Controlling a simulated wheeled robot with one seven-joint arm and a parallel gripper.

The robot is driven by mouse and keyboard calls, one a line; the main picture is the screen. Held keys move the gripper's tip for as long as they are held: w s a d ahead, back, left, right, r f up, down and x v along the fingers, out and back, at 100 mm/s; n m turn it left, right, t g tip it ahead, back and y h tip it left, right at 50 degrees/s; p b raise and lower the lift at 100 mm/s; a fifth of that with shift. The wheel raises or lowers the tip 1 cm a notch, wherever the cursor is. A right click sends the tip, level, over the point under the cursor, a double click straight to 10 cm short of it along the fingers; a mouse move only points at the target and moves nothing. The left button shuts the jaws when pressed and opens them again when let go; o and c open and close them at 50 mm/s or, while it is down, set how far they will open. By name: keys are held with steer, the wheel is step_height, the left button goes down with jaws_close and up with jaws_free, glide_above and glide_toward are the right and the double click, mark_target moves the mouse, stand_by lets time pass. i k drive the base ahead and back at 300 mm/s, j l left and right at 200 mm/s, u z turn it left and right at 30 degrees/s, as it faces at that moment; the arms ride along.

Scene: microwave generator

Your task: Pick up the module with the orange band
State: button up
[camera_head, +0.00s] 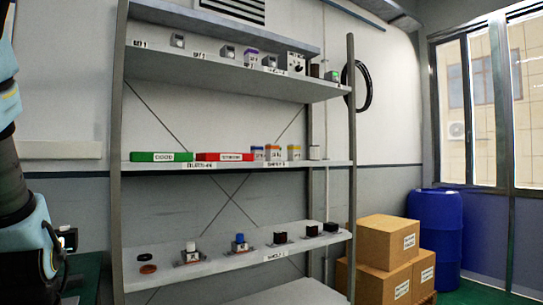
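On the middle shelf stands a row of small white modules with coloured tops or bands. One shows an orange band (272,151), with a blue-marked module (258,154) at its left. A yellow-orange-topped module (294,152) stands a little to its right. They are small in the picture, so fine detail on the bands is unclear. My arm, light blue and black, hangs at the left edge, well apart from the modules. I cannot make out my gripper's fingers in this view.
The grey shelf unit (145,262) has uprights at both sides. A green box (161,156) and a red box (224,157) lie left of the modules. Small devices stand on the top and lower shelves. Cardboard boxes (384,248) and a blue barrel (434,225) stand at the right.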

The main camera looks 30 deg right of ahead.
mark_target(273, 151)
steer(key=l+u, duration=0.2)
steer(key=l, duration=0.6)
steer(key=l+u, duration=0.15)
steer(key=l, duration=0.65)
steer(key=k+l+u, duration=0.2)
steer(key=l, duration=0.55)
steer(key=i, duration=0.15)
